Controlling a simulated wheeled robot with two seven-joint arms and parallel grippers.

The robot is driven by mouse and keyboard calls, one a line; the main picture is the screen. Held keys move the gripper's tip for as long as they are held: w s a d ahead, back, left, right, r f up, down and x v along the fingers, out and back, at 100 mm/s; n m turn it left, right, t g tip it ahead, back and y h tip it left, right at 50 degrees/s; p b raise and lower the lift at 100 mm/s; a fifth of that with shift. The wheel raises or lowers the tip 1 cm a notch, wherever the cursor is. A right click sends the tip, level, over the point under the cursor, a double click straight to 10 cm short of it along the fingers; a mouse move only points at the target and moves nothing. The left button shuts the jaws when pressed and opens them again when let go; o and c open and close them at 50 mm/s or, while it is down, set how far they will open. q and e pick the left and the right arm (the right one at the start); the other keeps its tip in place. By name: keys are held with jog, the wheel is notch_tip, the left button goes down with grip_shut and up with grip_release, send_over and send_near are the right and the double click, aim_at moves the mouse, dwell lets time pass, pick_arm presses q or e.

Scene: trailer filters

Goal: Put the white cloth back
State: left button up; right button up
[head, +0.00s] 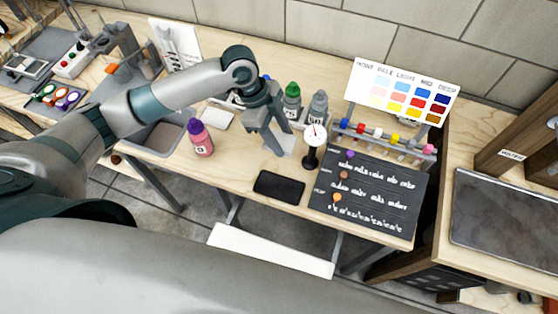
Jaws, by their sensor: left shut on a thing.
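My left gripper (281,148) reaches in from the left and points down over the middle of the wooden table (235,165). It is shut on a pale, flat piece that looks like the white cloth (286,141), seen at its fingertips. The fingers hide part of the cloth, and I cannot tell whether it touches the table. My right gripper is out of view.
A pink bottle (201,140), a flat white piece (218,118) and a sink (160,134) are to the left. Green-capped (291,101) and grey (318,105) bottles stand behind. A dial gauge (313,147), black pad (279,187) and black board (368,192) are nearby.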

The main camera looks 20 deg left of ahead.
pick_arm(q)
jog(key=shift+f, duration=0.1)
notch_tip(320, 180, down, 5)
jog(key=shift+p, duration=1)
jog(key=shift+f, duration=0.3)
jog(key=shift+f, duration=0.1)
jog(key=shift+f+p, duration=0.75)
jog(key=shift+f, duration=1.2)
jog(key=shift+f, duration=0.25)
jog(key=o, duration=1)
